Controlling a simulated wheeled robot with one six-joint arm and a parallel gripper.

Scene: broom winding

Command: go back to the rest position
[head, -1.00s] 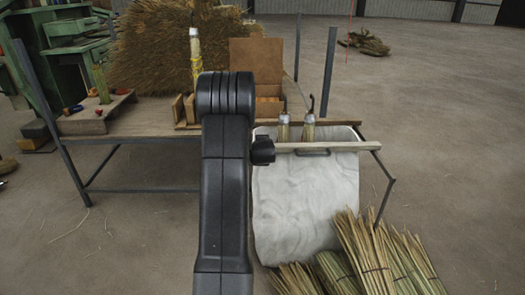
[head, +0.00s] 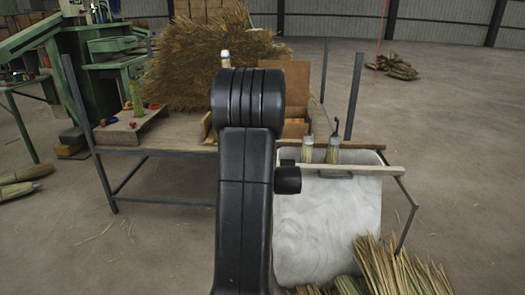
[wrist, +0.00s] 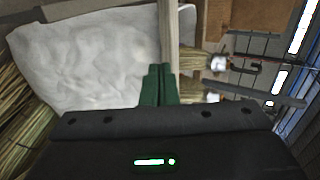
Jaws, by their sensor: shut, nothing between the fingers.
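My gripper (wrist: 157,86) shows in the wrist view as two green fingers closed together, with nothing between them. It points toward the wooden rail (wrist: 168,35) at the edge of the white sheet (wrist: 85,60). I cannot tell how far it is from the rail. In the head view my black arm stands upright in the middle and hides the gripper. The white sheet (head: 330,225) hangs from the rail (head: 350,170) at the bench's front right. Two small brooms (head: 307,150) (head: 333,150) stand at that rail.
The workbench (head: 165,140) holds a large straw pile (head: 210,60), an open wooden box (head: 297,85) and a small board with tools (head: 130,125). Straw bundles (head: 400,270) lie at the front right. Green machinery (head: 90,60) stands at left.

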